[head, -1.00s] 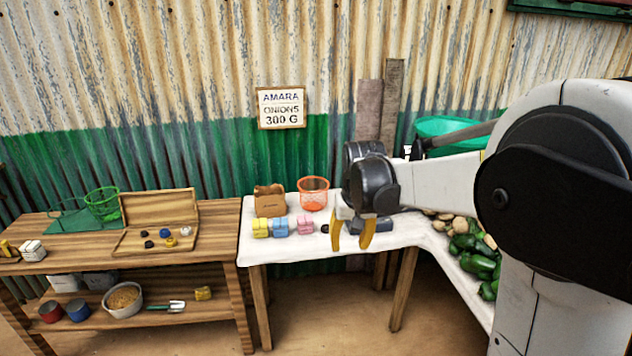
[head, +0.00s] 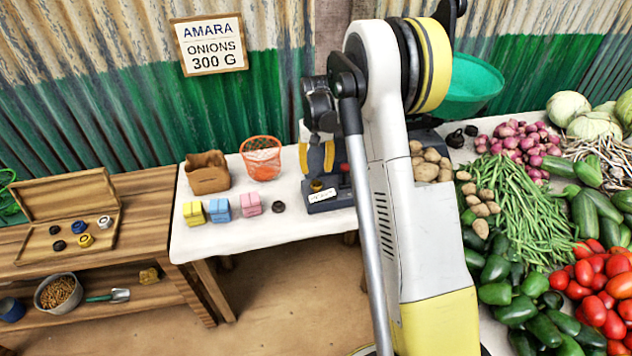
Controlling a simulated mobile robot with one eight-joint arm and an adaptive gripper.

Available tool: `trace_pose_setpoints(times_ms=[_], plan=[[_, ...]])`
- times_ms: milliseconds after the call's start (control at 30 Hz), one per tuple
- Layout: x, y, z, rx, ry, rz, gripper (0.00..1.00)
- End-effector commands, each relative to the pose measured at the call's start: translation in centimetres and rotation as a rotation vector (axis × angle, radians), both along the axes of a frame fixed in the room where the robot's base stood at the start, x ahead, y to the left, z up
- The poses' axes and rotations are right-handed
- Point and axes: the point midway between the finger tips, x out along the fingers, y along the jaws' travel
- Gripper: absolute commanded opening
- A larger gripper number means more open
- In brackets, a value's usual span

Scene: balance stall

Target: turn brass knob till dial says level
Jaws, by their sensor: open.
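The balance (head: 345,196) is a dark blue-grey body on the white-covered table, mostly hidden behind my arm. A small brass knob (head: 316,185) shows on its front left, above a white label. A green pan (head: 474,84) shows to the right of my arm. I cannot make out a dial or its reading. My gripper (head: 316,170) points down with its two yellow fingers apart and nothing seen between them. It appears just above or behind the knob; I cannot tell whether it touches anything.
An orange basket (head: 261,158), a brown paper bag (head: 207,173), several coloured blocks and a black disc (head: 278,207) stand left of the balance. Potatoes, onions, beans and tomatoes fill the right side. A wooden bench (head: 135,210) with an open case (head: 72,210) stands left.

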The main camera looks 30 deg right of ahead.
Motion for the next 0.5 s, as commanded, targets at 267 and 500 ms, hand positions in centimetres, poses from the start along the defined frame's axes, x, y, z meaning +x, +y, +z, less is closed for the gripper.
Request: trace_pose_setpoints(times_ms=[267, 500], plan=[[0.0, 0.0, -5.7, 0.0, -0.001, 0.0, 0.43], [0.0, 0.0, -7.4, 0.0, -0.001, 0.0, 0.43]])
